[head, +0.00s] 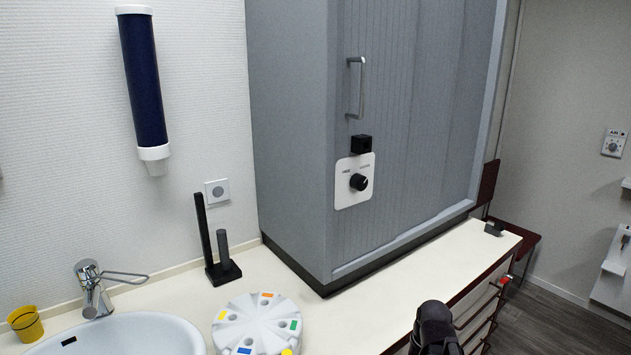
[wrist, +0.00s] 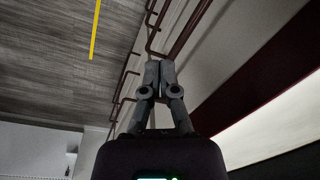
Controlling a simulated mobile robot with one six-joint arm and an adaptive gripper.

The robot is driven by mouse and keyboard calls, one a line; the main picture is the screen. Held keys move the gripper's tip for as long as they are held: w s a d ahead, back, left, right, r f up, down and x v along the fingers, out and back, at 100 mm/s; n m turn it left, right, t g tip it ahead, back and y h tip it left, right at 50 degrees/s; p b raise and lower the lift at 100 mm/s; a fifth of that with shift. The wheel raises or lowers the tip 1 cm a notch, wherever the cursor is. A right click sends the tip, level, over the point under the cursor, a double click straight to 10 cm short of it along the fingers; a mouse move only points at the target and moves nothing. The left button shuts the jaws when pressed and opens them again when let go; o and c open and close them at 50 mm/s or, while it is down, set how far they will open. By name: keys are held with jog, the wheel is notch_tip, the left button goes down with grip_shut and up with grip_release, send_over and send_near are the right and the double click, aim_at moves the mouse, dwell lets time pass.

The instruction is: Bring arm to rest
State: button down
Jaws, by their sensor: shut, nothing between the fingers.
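My gripper (wrist: 159,72) shows in the wrist view with its two grey fingers together and nothing between them. It is in front of the drawer fronts, with the grey wood floor behind it. In the head view, a black part of my arm rises at the bottom edge, in front of the counter's drawers. The fingers cannot be made out there.
A white counter (head: 420,268) carries a grey cabinet (head: 290,130), a white round holder (head: 258,322) and a black stand (head: 222,270). A sink (head: 125,338) and yellow cup (head: 25,323) are at left. Drawer handles (wrist: 128,72) stick out near my fingers.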

jog(key=a+r+n+p, duration=0.1)
jog(key=a, duration=0.1)
jog(key=s+a+r+n+p, duration=0.1)
jog(key=a, duration=0.1)
jog(key=a+r+n+p, duration=0.1)
jog(key=a+r+n, duration=0.1)
jog(key=shift+s+a+r+g+h, duration=0.1)
jog(key=shift+s+a+g+h, duration=0.2)
jog(key=shift+s, duration=0.1)
jog(key=shift+s+a+r+n+p, duration=0.25)
jog(key=shift+a+n+p, duration=0.1)
jog(key=shift+a+n, duration=0.2)
